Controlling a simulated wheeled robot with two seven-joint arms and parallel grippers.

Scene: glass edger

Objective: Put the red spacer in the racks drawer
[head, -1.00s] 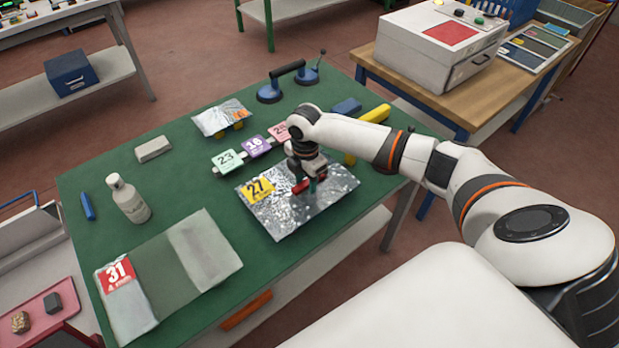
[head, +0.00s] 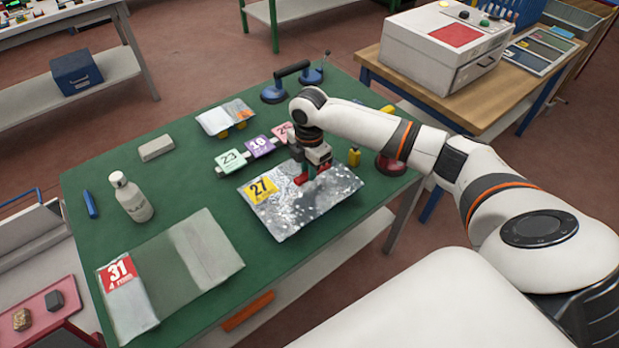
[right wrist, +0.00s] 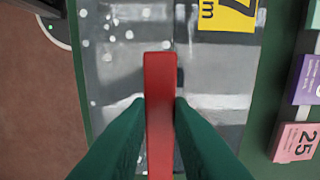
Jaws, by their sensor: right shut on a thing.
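The red spacer (right wrist: 160,115) is a long narrow bar, seen end-on to lengthwise between the two green fingers of my right gripper (right wrist: 160,125) in the right wrist view. The fingers are shut on it. In the head view, my right gripper (head: 311,170) is over the glass pane with the yellow 27 label (head: 290,215), with red showing at its fingers. The height of the spacer above the pane is hard to judge. My left gripper is not in view. I cannot identify a racks drawer in these frames; an orange bar (head: 247,311) shows below the table's front edge.
The green table (head: 180,172) also holds a white bottle (head: 132,198), a pane labelled 31 (head: 180,265), numbered tags (head: 258,147) and a suction lifter (head: 292,82). A wooden bench (head: 430,78) with a white machine (head: 440,45) stands behind at the right.

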